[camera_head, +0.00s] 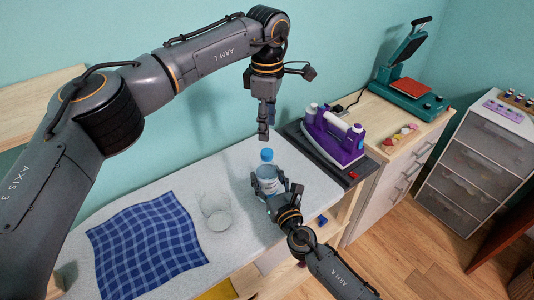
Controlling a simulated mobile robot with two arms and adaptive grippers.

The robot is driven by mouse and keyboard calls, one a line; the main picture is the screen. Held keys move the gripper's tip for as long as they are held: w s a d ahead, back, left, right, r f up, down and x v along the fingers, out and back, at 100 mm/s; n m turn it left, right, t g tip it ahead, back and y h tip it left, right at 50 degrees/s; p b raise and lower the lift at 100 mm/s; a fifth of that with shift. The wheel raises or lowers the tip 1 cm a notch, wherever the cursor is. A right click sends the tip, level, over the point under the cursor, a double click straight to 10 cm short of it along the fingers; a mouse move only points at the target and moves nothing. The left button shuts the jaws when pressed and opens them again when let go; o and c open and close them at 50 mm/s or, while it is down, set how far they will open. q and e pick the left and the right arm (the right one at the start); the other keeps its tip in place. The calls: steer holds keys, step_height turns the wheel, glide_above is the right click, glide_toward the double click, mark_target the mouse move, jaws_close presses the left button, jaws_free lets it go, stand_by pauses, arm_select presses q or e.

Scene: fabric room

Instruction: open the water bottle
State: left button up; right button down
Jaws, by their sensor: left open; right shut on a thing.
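A clear water bottle with a blue cap (267,156) stands upright on the light grey table top (180,178). My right gripper (268,184) is shut on the bottle's body from the front right. The fingers hide part of the bottle's lower half. My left gripper (266,122) points down above the cap, apart from it. Its jaws are open and hold nothing. The cap appears to be on the bottle.
A clear glass (216,212) stands left of the bottle, by a blue checked cloth (147,245). A purple iron (333,137) rests on a dark board just right of the bottle. A green heat press (405,85) stands on the cabinet further right.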

mark_target(267, 152)
arm_select(q)
steer(key=m, duration=0.8)
steer(key=shift+m, duration=0.4)
steer(key=m, duration=0.3)
steer(key=shift+m, duration=0.3)
steer(key=m, duration=0.4)
steer(key=shift+f+m, duration=0.3)
steer(key=shift+f, duration=3.7)
